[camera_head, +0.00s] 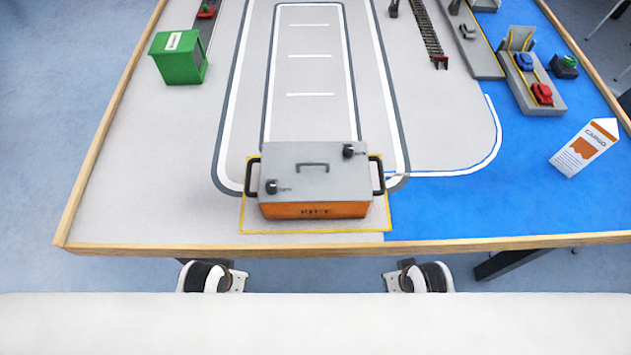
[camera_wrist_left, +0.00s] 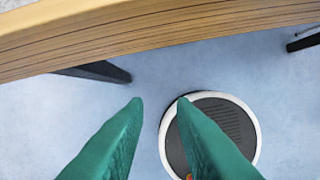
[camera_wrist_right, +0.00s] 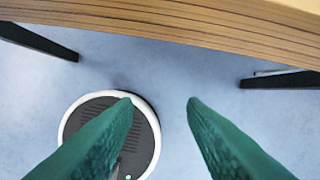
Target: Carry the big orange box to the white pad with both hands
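The big orange box (camera_head: 315,209) has a grey lid with a small handle on top and a black handle at each side. It sits inside a yellow outline near the table's front edge. I cannot make out a distinct white pad; a white-outlined area with white bars (camera_head: 309,95) lies behind the box. My left gripper (camera_wrist_left: 160,100) and right gripper (camera_wrist_right: 160,100) are open and empty, green fingers apart. Both are in front of the table edge, below the box, touching nothing. In the head view only my wrists show; the fingers are hidden.
The table has a wooden rim (camera_head: 330,246). A green bin (camera_head: 179,60) stands back left. A grey block with toy cars (camera_head: 530,85) and a rail track (camera_head: 428,32) are back right. The grey surface left of the box is clear.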

